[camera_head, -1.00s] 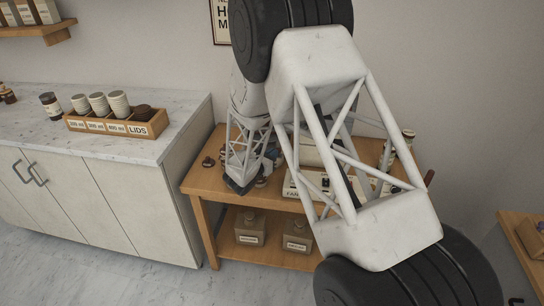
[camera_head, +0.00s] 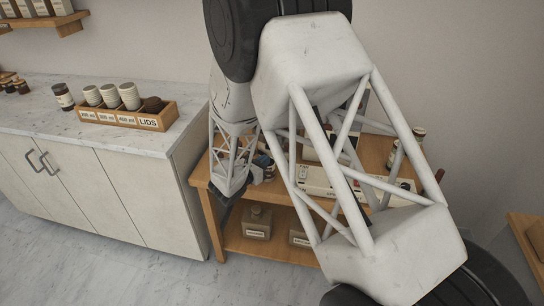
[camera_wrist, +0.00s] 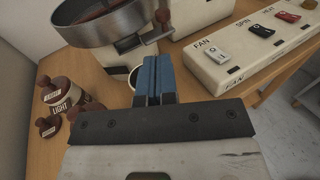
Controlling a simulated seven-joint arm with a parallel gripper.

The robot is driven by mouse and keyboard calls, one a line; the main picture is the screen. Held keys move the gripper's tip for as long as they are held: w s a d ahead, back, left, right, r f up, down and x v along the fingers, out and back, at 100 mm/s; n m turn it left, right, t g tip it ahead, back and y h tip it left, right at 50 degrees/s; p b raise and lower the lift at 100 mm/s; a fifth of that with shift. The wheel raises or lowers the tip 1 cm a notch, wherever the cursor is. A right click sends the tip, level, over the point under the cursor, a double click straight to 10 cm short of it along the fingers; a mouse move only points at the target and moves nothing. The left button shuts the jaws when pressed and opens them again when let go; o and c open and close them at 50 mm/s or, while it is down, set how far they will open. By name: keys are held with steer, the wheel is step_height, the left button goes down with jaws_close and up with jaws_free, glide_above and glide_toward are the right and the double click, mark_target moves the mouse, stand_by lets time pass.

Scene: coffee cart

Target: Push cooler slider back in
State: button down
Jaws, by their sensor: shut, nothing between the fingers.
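The wrist view shows a round metal cooler pan (camera_wrist: 112,25) at the upper left. A small brown knob (camera_wrist: 163,17) on a short pale stem sits at its right side; it may be the slider's handle, but how far the slider stands out I cannot tell. My gripper (camera_wrist: 153,62) has two blue fingers pressed together, with nothing between them. Its tips are just below and left of the knob in the picture; whether they touch anything is unclear. In the head view my arm hides most of the machine.
A cream panel (camera_wrist: 231,73) with FAN, SPIN and HEAT switches stands at the right. A white cup rim (camera_wrist: 133,78) shows behind the fingers. A marble counter (camera_head: 100,135) stands left of the table.

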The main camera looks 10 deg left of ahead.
steer(key=shift+v, duration=2.1)
steer(key=s+d+r+m+g+h, duration=0.1)
steer(key=s+d+r+m+g, duration=0.35)
steer(key=d, duration=0.55)
steer(key=s+d+r+m+g+h, duration=0.1)
steer(key=s+d+r+m+g, duration=0.15)
steer(key=d+r+m, duration=0.6)
steer(key=s+d+r+m+g+h, duration=0.1)
steer(key=s+d+r+m+g, duration=0.3)
steer(key=d, duration=0.7)
steer(key=s+d+r+m+y, duration=0.3)
steer(key=s+m, duration=0.1)
steer(key=s, duration=0.4)
steer(key=s+d+r+m+g+y, duration=0.1)
steer(key=s+d+r+m+y, duration=0.2)
steer(key=s, duration=0.5)
steer(key=s+d+r+m+y, duration=0.3)
steer(key=s+m, duration=0.3)
steer(key=s, duration=0.3)
steer(key=shift+d+r+m+g+y, duration=0.4)
steer(key=shift+d+y, duration=0.35)
steer(key=shift+y, duration=0.15)
